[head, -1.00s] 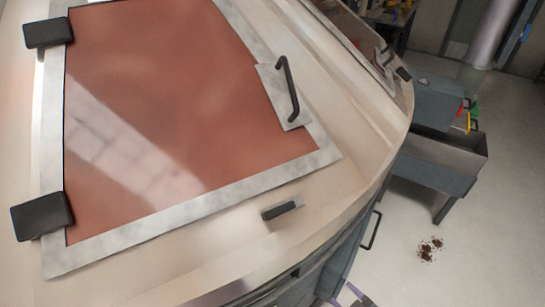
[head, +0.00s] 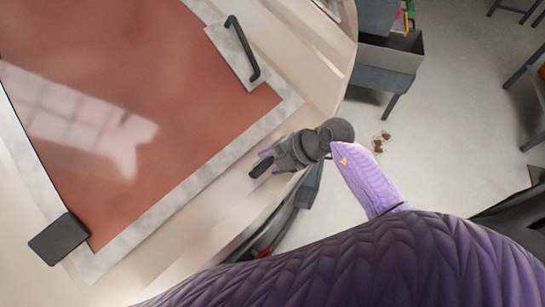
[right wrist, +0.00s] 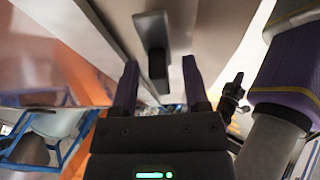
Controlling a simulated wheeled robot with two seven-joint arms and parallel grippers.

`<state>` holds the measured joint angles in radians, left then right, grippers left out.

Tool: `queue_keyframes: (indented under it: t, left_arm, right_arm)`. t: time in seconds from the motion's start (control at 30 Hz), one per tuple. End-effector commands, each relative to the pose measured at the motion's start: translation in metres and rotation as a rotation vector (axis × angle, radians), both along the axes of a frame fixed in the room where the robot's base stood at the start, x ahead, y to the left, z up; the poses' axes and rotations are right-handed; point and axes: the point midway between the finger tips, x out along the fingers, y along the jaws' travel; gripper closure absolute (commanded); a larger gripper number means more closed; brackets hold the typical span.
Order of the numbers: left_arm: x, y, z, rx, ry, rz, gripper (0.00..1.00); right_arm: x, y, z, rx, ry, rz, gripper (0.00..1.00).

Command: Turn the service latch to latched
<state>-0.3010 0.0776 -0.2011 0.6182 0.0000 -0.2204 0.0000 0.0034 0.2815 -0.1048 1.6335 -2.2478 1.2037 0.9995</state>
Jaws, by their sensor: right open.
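The service latch (head: 261,167) is a short dark bar on the pale housing beside the red-brown door panel. In the right wrist view the latch (right wrist: 152,32) hangs as a dark handle ahead of my fingers, its near end between the fingertips. My right gripper (head: 273,164) reaches the latch from the right in the head view. Its two purple fingers (right wrist: 160,72) stand open on either side of the latch end, with visible gaps. The gripper partly hides the latch in the head view. My left gripper is not in view.
The red-brown door panel (head: 150,90) has a grey frame, a black pull handle (head: 243,48) and a black hinge block (head: 58,238). Brown spill (head: 380,142) lies on open floor.

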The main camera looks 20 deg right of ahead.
Motion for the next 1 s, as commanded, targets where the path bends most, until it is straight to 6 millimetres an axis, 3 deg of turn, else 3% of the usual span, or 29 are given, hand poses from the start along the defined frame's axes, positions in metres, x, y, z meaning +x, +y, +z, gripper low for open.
queue_keyframes:
  t: [0.2,0.47,1.0]
  left_arm:
    - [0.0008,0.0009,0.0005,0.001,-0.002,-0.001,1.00]
    - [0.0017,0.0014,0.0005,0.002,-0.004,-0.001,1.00]
    - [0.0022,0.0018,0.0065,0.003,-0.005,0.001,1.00]
  right_arm:
    - [0.0001,0.0004,0.0001,0.001,-0.001,0.000,0.43]
    - [0.0000,0.0003,0.0002,0.001,-0.001,0.000,0.98]
    - [0.0013,0.0005,0.0024,-0.040,-0.019,0.062,1.00]
